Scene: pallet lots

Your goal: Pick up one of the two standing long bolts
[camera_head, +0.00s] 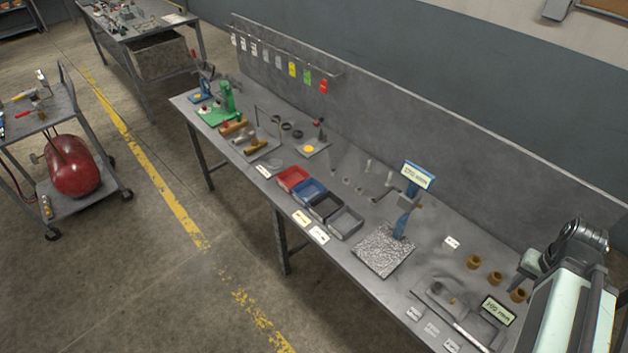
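Small grey bolts stand on the workbench (300,215) between the coloured bins and the back panel. Two look taller than the rest: one long bolt (368,165) and, right of it, another long bolt (389,179). Both look upright and apart from each other, though they are small and faint against the grey. Several shorter grey pieces (346,179) stand in a row to their left. A grey piece seems to lie just in front of the right long bolt. My arm shows at the lower right, well away from the bolts. My gripper's fingers do not show.
Red, blue, black and grey bins (346,223) stand in front of the bolts. A blue stand with a display (417,175) rises close on their right, above a speckled plate (383,257). Brown cups (495,278) stand near my arm. The back panel (450,150) runs behind.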

